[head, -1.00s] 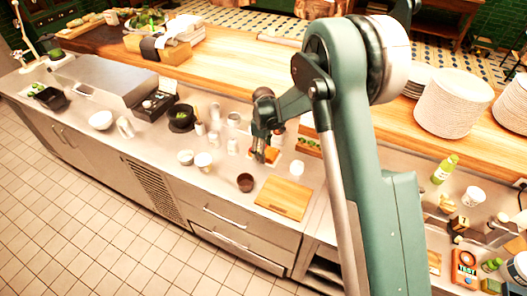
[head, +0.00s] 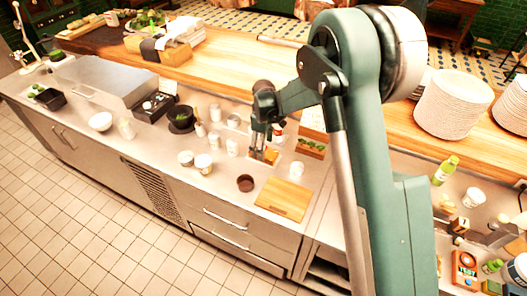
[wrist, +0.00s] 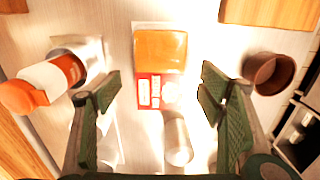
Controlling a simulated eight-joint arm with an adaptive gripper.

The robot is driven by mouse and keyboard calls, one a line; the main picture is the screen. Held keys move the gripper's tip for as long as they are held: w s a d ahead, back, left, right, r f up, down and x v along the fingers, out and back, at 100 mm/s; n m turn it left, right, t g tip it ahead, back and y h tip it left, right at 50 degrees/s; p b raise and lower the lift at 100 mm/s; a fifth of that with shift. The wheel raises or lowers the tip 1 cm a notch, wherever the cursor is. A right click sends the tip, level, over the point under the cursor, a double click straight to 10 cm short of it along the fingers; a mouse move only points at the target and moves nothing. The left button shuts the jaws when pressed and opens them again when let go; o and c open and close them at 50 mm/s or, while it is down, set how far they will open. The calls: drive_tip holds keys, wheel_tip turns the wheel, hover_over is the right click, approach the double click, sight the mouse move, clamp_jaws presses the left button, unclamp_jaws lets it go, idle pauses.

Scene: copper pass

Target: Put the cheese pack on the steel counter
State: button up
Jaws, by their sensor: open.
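The cheese pack (wrist: 160,52) is an orange block with a red-and-white label on its near end. It lies flat on the pale steel counter (head: 222,184), and it also shows as a small orange patch in the head view (head: 271,157). My gripper (wrist: 158,92) is open and empty, pointing down over the counter. In the wrist view its two fingers stand to the left and right of the label end, apart from the pack. In the head view my gripper (head: 262,150) partly covers the pack.
A brown bowl (wrist: 268,73) stands right of the pack and an orange-capped bottle (wrist: 45,85) left of it. A wooden board (head: 284,199) lies nearby. White cups (head: 203,163) stand to the left.

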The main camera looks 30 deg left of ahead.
wheel_tip(320, 180, up, 9)
drive_tip(key=shift+f+b, duration=0.15)
drive_tip(key=shift+b, duration=0.15)
idle(0.7)
drive_tip(key=s+d+r+m+t, duration=0.1)
drive_tip(key=s+d+r+m, duration=0.15)
drive_tip(key=d+r, duration=0.65)
drive_tip(key=s+d+r+m+t+y, duration=0.1)
drive_tip(key=s+d+r+m, duration=0.15)
drive_tip(key=d+r, duration=0.7)
drive_tip(key=s+d+r+m+t, duration=0.1)
drive_tip(key=d+r+m, duration=0.25)
drive_tip(key=d, duration=1.15)
drive_tip(key=s+d+r+m+t, duration=0.1)
drive_tip(key=s+d+r+m, duration=0.1)
drive_tip(key=s+d, duration=0.45)
drive_tip(key=s+d+r+m+t, duration=0.1)
drive_tip(key=s+d+r+m, duration=0.1)
drive_tip(key=s+d, duration=0.45)
drive_tip(key=s+d+f+m+t, duration=0.1)
drive_tip(key=s+d+f+m, duration=0.1)
drive_tip(key=s+d, duration=0.3)
drive_tip(key=s+d+f+m+t+h, duration=0.1)
drive_tip(key=s+d+f+m, duration=0.1)
drive_tip(key=s+d, duration=0.4)
drive_tip(key=shift+d+f+m, duration=0.15)
drive_tip(key=shift+d+m, duration=0.6)
drive_tip(key=shift+d, duration=0.05)
